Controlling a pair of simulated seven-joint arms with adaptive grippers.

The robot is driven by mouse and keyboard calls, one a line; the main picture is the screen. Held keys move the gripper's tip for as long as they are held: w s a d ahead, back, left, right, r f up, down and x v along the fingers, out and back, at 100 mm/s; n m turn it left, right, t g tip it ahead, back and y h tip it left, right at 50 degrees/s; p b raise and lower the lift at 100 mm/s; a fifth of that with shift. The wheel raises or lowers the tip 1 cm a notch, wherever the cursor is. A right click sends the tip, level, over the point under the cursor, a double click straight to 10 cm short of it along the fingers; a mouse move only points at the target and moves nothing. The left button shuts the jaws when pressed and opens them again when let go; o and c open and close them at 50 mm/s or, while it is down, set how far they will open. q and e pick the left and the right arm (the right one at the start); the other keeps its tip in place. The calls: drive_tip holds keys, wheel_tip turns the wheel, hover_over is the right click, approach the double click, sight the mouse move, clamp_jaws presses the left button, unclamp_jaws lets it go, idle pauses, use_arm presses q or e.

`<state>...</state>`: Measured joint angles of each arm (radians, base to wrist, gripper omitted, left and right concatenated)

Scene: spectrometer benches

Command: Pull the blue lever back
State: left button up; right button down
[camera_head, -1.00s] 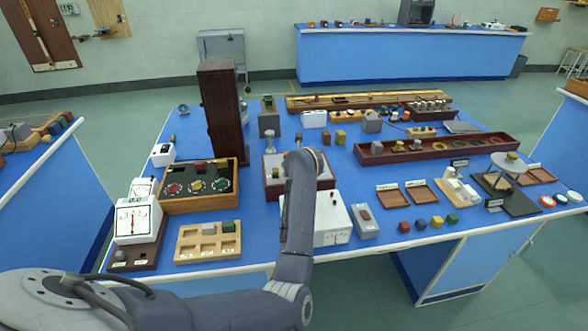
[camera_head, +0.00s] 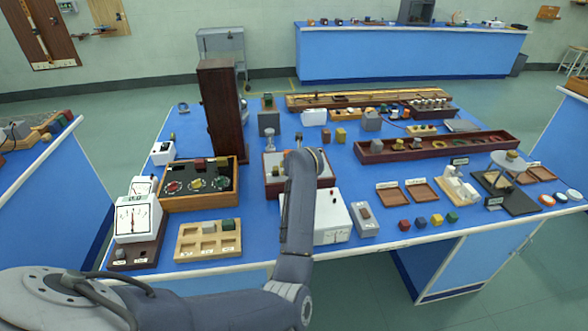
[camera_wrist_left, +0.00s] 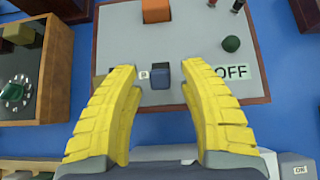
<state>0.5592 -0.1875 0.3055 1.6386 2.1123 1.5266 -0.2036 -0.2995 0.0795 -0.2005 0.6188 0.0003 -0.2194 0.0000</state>
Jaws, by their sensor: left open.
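The blue lever (camera_wrist_left: 162,72) is a small dark blue block standing on a grey panel (camera_wrist_left: 120,35) with a dark red border. A white OFF label (camera_wrist_left: 232,72) lies to its right. My left gripper (camera_wrist_left: 160,79) is open, with its yellow fingers to the left and right of the lever and a gap on both sides. I see no clear contact. In the head view the panel (camera_head: 270,160) is partly behind my left arm. The lever and the fingertips are hidden there. My right gripper is not in view.
An orange block (camera_wrist_left: 156,10) and a green knob (camera_wrist_left: 231,44) stand on the same panel. A wooden box with dials (camera_head: 205,203) is close on the left. A white box (camera_head: 335,220) is in front. A tall dark cabinet (camera_head: 222,110) rises behind left.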

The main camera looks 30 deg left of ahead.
use_arm(q)
wheel_tip(320, 180, up, 10)
drive_tip(key=shift+f, duration=0.1)
idle(0.4)
idle(0.4)
